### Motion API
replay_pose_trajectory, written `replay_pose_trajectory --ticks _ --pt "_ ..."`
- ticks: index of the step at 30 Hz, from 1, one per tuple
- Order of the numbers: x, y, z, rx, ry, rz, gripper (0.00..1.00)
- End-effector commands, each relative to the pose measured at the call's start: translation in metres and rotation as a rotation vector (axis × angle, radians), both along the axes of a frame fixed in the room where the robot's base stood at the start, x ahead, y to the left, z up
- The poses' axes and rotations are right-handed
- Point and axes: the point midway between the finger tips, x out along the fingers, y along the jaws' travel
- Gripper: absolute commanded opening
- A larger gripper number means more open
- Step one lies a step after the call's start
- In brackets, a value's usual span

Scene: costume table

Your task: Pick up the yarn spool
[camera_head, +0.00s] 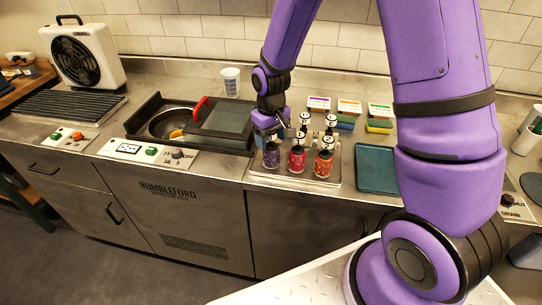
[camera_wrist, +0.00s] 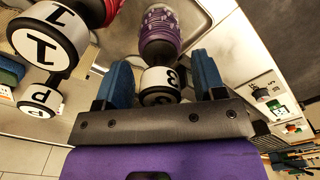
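I cannot make out a plain yarn spool. A purple bottle-shaped item (camera_head: 271,157) with a white-and-black numbered top stands at the left of the front row on a metal tray (camera_head: 322,182). It also shows in the wrist view (camera_wrist: 158,38), its purple body beyond its top. My gripper (camera_head: 268,137) is above it, pointing down. In the wrist view my gripper (camera_wrist: 160,75) has its blue fingers apart on both sides of the numbered top, with gaps visible. A red item (camera_head: 297,161) and an orange item (camera_head: 324,163) of the same shape stand to its right.
More capped items stand behind on the same tray. A dark pan with a red-handled lid (camera_head: 221,120) lies to the left, a teal tray (camera_head: 377,168) to the right. Small coloured boxes (camera_head: 349,112) and a white cup (camera_head: 231,82) are behind. A fan (camera_head: 82,57) stands far left.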

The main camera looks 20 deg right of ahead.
Motion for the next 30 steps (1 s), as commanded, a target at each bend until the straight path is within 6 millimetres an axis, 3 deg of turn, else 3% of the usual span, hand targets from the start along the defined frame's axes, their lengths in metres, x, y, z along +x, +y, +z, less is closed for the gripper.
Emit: replay_pose_trajectory --ticks 1,8,20,29,30 --pt "0.0 0.0 0.0 0.0 0.0 0.0 0.52" --pt "0.0 0.0 0.0 0.0 0.0 0.0 0.0" --pt "0.0 0.0 0.004 0.0 -0.001 -0.001 0.0" --pt "0.001 0.0 0.038 0.0 -0.005 -0.002 0.0" --pt "-0.006 0.005 0.038 0.0 0.0 0.002 0.0"
